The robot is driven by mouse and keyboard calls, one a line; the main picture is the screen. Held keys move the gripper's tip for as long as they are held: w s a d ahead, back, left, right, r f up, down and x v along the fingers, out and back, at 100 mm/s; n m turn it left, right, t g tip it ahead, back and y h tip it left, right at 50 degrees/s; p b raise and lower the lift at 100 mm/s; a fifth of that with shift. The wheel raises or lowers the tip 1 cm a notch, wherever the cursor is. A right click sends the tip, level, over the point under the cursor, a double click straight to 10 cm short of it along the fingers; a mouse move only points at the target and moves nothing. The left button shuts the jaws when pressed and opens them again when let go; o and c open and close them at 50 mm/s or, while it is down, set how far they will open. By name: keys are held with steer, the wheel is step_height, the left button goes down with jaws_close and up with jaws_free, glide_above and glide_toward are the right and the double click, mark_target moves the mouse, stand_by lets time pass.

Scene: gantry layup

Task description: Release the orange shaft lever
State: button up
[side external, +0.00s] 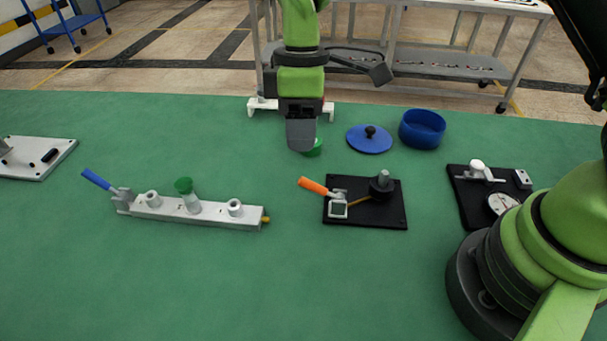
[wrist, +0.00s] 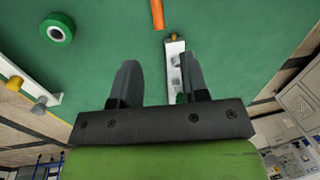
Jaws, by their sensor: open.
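The orange shaft lever (side external: 313,186) sticks out to the upper left from a small metal clamp (side external: 338,206) on a black base plate (side external: 365,221). A thin rod runs from the clamp toward a dark round knob-like part (side external: 381,186) on the same plate. My gripper (side external: 301,142) hangs behind and above the lever, apart from it. In the wrist view my gripper (wrist: 157,68) has its two fingers spread with nothing between them. The orange lever (wrist: 157,14) shows only in part there, cut off by the top edge.
A white bar fixture (side external: 195,211) with a blue handle (side external: 97,179) lies to the left. A green ring (side external: 314,148) is partly behind my gripper. A blue lid (side external: 369,140), a blue bowl (side external: 422,129) and a dial-gauge plate (side external: 470,212) are to the right. The front mat is clear.

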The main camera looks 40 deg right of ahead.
mark_target(301, 178)
steer(key=f, duration=0.3)
steer(key=s+f, duration=0.1)
steer(key=f, duration=0.2)
steer(key=a+f, duration=0.1)
steer(key=f, duration=0.2)
steer(key=shift+s+f, duration=0.15)
steer(key=shift+f, duration=0.1)
jaws_close()
